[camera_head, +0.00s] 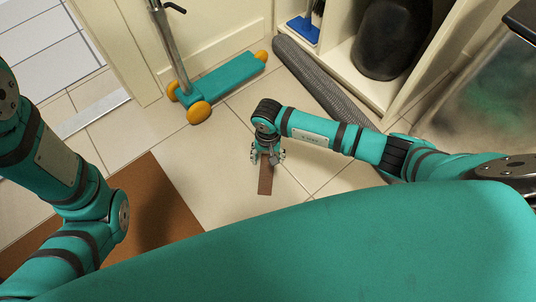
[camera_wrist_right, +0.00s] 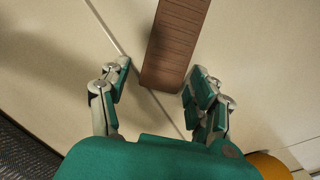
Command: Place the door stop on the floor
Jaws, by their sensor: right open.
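The door stop is a brown ribbed strip (camera_head: 266,180) that appears to lie on the tiled floor. In the right wrist view the door stop (camera_wrist_right: 176,42) runs from the top edge down, its near end between my fingertips. My right gripper (camera_head: 267,156) points down over the door stop's far end. In the wrist view its fingers (camera_wrist_right: 160,70) are spread, with a visible gap on each side of the strip. My left arm shows at the left of the head view; its gripper is out of view.
A teal scooter (camera_head: 222,80) with orange wheels stands behind my right gripper. A rolled grey mat (camera_head: 318,82) lies along the cubby (camera_head: 343,58), which holds a dark rounded object (camera_head: 391,40). A brown mat (camera_head: 158,205) lies at left. Bare tile (camera_head: 215,165) surrounds the door stop.

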